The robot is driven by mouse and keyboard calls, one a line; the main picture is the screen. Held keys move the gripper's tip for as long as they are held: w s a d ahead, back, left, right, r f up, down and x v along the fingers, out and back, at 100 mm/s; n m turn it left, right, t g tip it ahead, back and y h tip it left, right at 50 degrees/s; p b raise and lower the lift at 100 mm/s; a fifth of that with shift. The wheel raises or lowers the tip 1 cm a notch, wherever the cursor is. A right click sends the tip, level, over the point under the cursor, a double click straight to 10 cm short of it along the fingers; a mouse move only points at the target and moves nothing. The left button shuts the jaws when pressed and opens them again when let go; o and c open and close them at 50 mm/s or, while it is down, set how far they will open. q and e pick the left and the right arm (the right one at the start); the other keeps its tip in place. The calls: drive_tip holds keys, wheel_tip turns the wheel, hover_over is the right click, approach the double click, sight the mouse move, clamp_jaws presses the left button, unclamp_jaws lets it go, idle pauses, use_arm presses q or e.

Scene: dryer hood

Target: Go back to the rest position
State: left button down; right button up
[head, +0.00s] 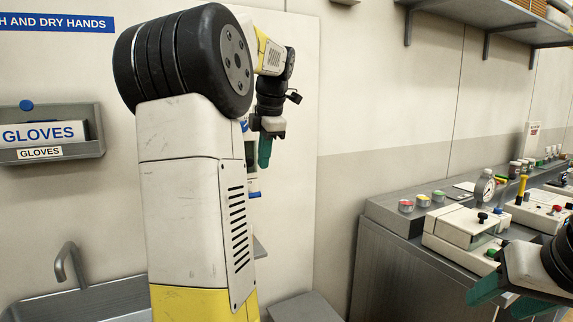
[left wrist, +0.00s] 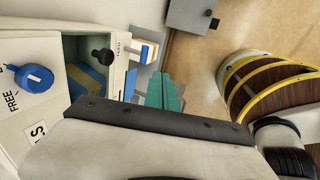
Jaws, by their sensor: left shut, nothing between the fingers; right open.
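My left gripper (head: 265,152) hangs in the upper middle of the head view, fingers pointing down, in front of the pale wall. Its teal fingers are together and hold nothing. They also show together in the left wrist view (left wrist: 161,93), beside a white cabinet (left wrist: 22,118) with a blue knob (left wrist: 38,78), a black knob and a windowed opening. In the head view my left arm hides most of what stands behind it. My right gripper (head: 492,299) is at the lower right edge, its teal fingers apart and empty, in front of the grey bench.
A glove box holder (head: 48,130) hangs on the left wall above a metal sink (head: 85,303) with a tap. The bench (head: 385,265) on the right carries white instruments (head: 468,225), a gauge and several small jars. A shelf (head: 490,12) is above it.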

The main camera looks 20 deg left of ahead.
idle(0.4)
use_arm(q)
drive_tip(key=s+d+f+m+t+h, duration=0.2)
drive_tip(key=s+d+f+m, duration=0.4)
drive_tip(key=s+d+m, duration=0.4)
drive_tip(key=s+d+f+m+t+h, duration=0.1)
drive_tip(key=s+d+f+m+h, duration=0.2)
drive_tip(key=s+d+f+m, duration=0.3)
drive_tip(key=shift+s+d+f+m+t, duration=0.15)
drive_tip(key=shift+s+d+m+t, duration=0.25)
drive_tip(key=shift+s+d+m, duration=3.95)
drive_tip(key=w+a+m, duration=0.3)
drive_tip(key=shift+w+a+m, duration=0.3)
drive_tip(key=shift+a+m, duration=0.05)
drive_tip(key=shift+a, duration=0.05)
